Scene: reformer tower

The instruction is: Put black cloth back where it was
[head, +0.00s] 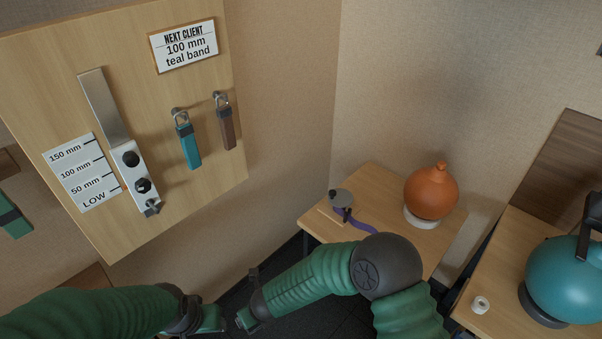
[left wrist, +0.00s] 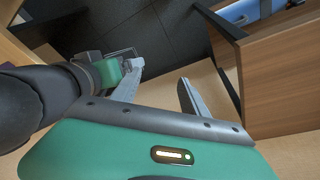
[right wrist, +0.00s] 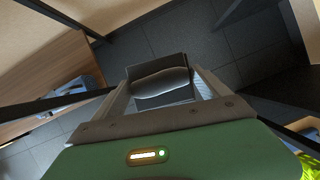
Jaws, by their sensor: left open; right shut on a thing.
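My right gripper (right wrist: 163,88) is shut on a dark, soft-looking thing, apparently the black cloth (right wrist: 160,73). It spans the gap between the fingers in the right wrist view, with a paler band across it. In the head view my right gripper (head: 246,316) is low at the bottom centre, and I cannot clearly make out the cloth there. My left gripper (head: 214,320) is close beside it on the left. In the left wrist view my left gripper (left wrist: 158,92) is open and empty, with part of my right gripper (left wrist: 120,70) beyond its left finger.
A wooden board (head: 195,90) at left carries a metal slider, labels, and teal (head: 188,147) and brown (head: 226,128) hanging bands. A small table (head: 370,185) holds an orange ball (head: 431,193) and purple strap (head: 360,224). A teal ball (head: 568,278) stands on the right table (head: 505,235).

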